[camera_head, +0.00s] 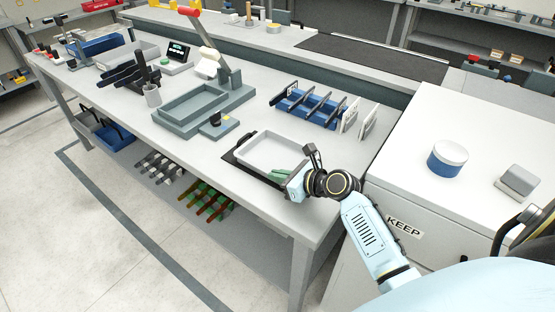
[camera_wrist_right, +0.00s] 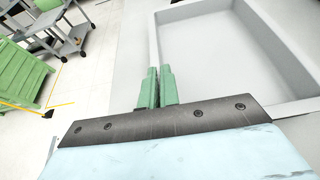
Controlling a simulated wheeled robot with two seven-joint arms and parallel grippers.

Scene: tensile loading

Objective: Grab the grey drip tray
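The grey drip tray (camera_head: 272,150) is a shallow, light grey rectangular tray on a dark mat near the bench's front edge. My right gripper (camera_head: 281,174) is at its near wall. In the right wrist view the two green fingers (camera_wrist_right: 158,86) are close together, with the tray's wall (camera_wrist_right: 153,40) running down between them, so they look shut on it. The tray's interior (camera_wrist_right: 220,50) is empty. Whether the tray's base touches the mat is hard to tell. My left gripper is not in view.
A grey-green fixture tray (camera_head: 192,107) stands left of the drip tray. A blue rack (camera_head: 308,108) with dark dividers stands behind it. A white cabinet (camera_head: 455,130) with a blue-and-white round container (camera_head: 447,160) is at the right. Bare bench top lies left of the mat.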

